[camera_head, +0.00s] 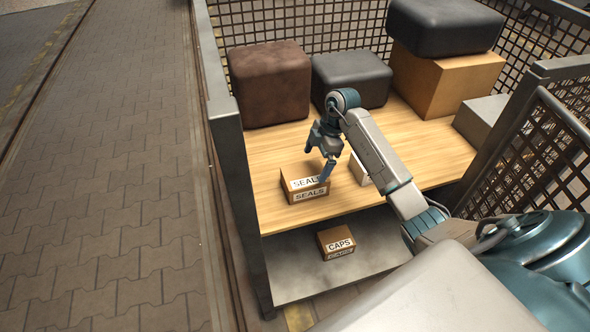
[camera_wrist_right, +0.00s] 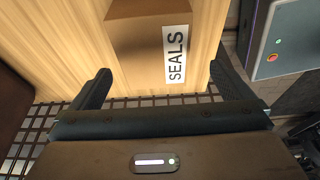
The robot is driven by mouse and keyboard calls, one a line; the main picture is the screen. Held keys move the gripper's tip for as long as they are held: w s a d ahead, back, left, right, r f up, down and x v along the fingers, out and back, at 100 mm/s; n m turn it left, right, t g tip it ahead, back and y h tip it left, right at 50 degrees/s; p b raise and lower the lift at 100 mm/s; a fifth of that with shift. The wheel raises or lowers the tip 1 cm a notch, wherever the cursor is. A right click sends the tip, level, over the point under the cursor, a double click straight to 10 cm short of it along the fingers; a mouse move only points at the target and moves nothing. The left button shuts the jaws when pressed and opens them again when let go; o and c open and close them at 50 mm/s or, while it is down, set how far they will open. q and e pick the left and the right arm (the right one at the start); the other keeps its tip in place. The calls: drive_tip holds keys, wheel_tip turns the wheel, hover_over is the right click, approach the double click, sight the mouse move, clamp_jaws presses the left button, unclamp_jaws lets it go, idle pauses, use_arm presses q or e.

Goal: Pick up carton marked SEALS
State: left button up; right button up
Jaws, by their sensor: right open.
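The carton marked SEALS (camera_head: 304,187) is a small brown box with white labels. It sits upright near the front edge of the wooden shelf (camera_head: 265,165). My right gripper (camera_head: 318,163) is open just above and behind the carton, and one finger overlaps its right end in the head view. In the right wrist view the carton (camera_wrist_right: 140,50) lies beyond the open right gripper (camera_wrist_right: 165,88), between the lines of the two fingers. I cannot tell whether a finger touches it. My left gripper is not in view.
A white-faced box (camera_head: 359,170) stands close to the right of the carton, partly behind my arm. A carton marked CAPS (camera_head: 337,243) is on the lower shelf. Larger brown (camera_head: 270,85) and black (camera_head: 350,80) blocks stand behind. Mesh walls and a post (camera_head: 240,190) enclose the shelf.

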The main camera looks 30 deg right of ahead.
sight(308, 174)
drive_tip(key=shift+w+d+f, duration=0.1)
drive_tip(key=shift+w, duration=0.3)
drive_tip(key=shift+w+f, duration=0.15)
drive_tip(key=shift+f, duration=0.2)
drive_tip(key=x, duration=0.4)
drive_tip(key=shift+a+f+b, duration=0.2)
drive_tip(key=shift+b, duration=0.15)
drive_tip(key=x, duration=0.5)
drive_tip(key=shift+a+f+b, duration=0.1)
drive_tip(key=shift+a+b, duration=0.1)
drive_tip(key=shift+b, duration=0.15)
drive_tip(key=c, duration=0.8)
